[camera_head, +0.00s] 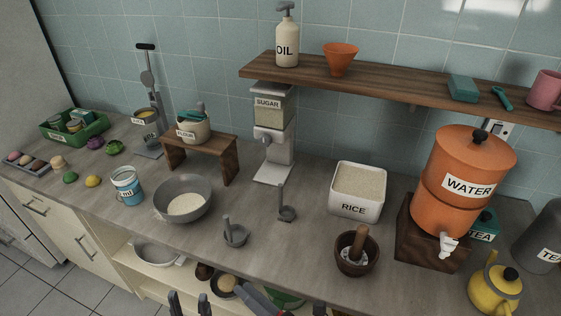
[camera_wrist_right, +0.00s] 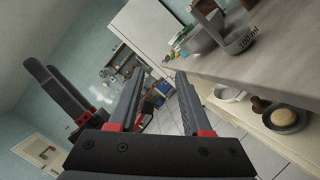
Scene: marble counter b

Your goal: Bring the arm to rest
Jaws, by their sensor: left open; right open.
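My left gripper (camera_head: 188,303) shows at the bottom edge of the head view, in front of the counter. Its two dark fingertips are apart with nothing between them. My right gripper (camera_head: 284,305) is just right of it, also low at the bottom edge and partly cut off. In the right wrist view its two fingers (camera_wrist_right: 160,82) are spread and empty, with the floor and cabinets beyond them. The left gripper (camera_wrist_right: 62,95) also shows at the left of that view. Both grippers are clear of the counter's objects.
The counter (camera_head: 300,240) holds a grey bowl (camera_head: 183,188), a mortar (camera_head: 356,258), a rice bin (camera_head: 357,190), a water dispenser (camera_head: 465,185) and a yellow kettle (camera_head: 494,290). The open lower shelf near my grippers holds a pale bowl (camera_head: 154,252) and a dark pan (camera_head: 226,286).

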